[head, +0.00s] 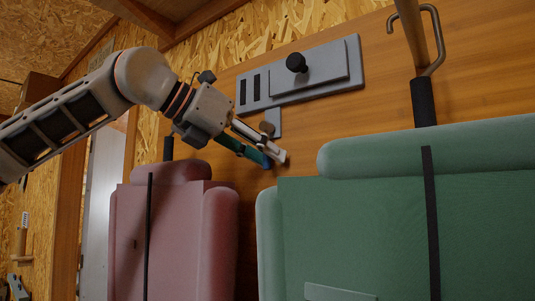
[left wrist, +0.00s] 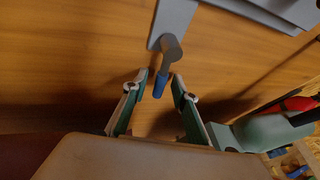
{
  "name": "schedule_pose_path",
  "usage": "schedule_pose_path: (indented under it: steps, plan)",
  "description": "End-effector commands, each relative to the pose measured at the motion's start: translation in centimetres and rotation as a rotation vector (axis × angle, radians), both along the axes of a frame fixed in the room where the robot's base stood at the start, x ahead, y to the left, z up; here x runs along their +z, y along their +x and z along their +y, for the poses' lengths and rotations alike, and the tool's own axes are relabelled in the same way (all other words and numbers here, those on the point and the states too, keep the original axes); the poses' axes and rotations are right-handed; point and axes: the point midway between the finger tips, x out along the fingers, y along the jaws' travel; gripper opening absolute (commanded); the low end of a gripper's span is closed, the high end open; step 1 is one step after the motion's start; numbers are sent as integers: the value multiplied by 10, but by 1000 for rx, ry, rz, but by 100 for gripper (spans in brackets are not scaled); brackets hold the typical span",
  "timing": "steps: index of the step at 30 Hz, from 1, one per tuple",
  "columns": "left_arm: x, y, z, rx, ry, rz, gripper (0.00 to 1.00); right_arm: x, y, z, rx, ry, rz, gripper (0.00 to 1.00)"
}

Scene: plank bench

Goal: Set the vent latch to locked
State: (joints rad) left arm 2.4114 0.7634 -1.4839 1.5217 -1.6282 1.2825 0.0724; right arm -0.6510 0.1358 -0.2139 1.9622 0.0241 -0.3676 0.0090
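The vent (head: 310,75) is a grey wall panel with dark slots and a black knob (head: 296,62). Below it is the vent latch (head: 267,129), a grey pivot on a small plate with a blue-tipped lever pointing down. In the left wrist view the latch's blue tip (left wrist: 160,86) lies between the fingertips of my left gripper (left wrist: 157,80). The gripper, also in the head view (head: 276,161), is open, with a finger on each side of the tip and gaps visible. How deep the tip sits between the fingers is hard to tell. My right gripper is out of view.
A bent metal hook (head: 436,45) hangs at upper right. The plank wall around the latch is otherwise bare.

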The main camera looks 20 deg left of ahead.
Motion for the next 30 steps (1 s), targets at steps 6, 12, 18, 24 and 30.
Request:
schedule_pose_path:
  steps: [6, 12, 18, 24, 30]
  plan:
    - [-3, 6, -4, 0, 0, 0, 28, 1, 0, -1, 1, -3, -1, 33]
    - [-3, 6, -4, 0, 0, 0, 20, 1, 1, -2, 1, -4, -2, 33]
    - [-3, 6, -4, 0, 0, 0, 0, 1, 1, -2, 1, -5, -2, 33]
    - [-3, 6, -5, 0, -12, 4, 0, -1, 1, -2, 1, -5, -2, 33]
    - [-5, 8, -8, -1, -75, 27, 0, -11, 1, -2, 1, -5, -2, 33]
